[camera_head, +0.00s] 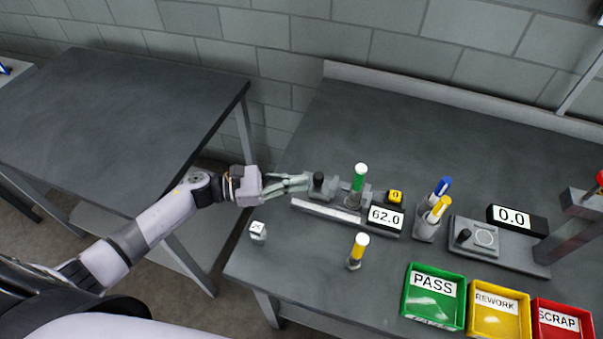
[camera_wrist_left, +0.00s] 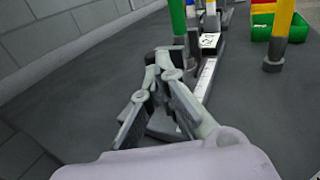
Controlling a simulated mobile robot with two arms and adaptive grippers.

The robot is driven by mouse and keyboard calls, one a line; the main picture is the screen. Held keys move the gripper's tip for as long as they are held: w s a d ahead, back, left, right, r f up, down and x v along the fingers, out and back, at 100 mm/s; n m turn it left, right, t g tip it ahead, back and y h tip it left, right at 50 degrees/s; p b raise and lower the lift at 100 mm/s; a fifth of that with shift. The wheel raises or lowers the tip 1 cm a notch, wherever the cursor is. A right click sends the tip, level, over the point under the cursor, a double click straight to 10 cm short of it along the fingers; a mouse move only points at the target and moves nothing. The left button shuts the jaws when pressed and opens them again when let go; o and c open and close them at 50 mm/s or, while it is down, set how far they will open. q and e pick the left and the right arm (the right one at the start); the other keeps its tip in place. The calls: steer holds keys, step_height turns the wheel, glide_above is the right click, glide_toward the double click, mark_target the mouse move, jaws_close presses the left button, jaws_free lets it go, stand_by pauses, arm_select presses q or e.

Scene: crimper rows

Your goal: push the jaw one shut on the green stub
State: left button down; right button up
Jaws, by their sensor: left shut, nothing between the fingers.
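The green stub (camera_head: 359,178) has a white top and stands upright in the grey measuring fixture; it also shows in the left wrist view (camera_wrist_left: 178,17). The sliding jaw (camera_head: 319,190), a grey block with a black knob, is left of the stub. A small gap seems to lie between them at the base, but I cannot tell surely. My left gripper (camera_head: 306,180) is shut and empty, its fingertips at the jaw's left end. Its fingertips in the left wrist view (camera_wrist_left: 163,62) hide part of the jaw. I cannot tell whether they touch it. My right gripper is not in view.
The fixture has a white scale (camera_head: 325,210) and a readout (camera_head: 385,217) showing 62.0. A yellow stub (camera_head: 358,250) stands in front. PASS (camera_head: 433,310), REWORK and SCRAP bins line the front.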

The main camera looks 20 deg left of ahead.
mark_target(316, 193)
arm_select(q)
steer(key=shift+w+d, duration=0.2)
steer(key=shift+d, duration=0.35)
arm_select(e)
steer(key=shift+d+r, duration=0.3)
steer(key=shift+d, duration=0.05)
arm_select(q)
steer(key=shift+d+b, duration=0.4)
steer(key=shift+d, duration=1.5)
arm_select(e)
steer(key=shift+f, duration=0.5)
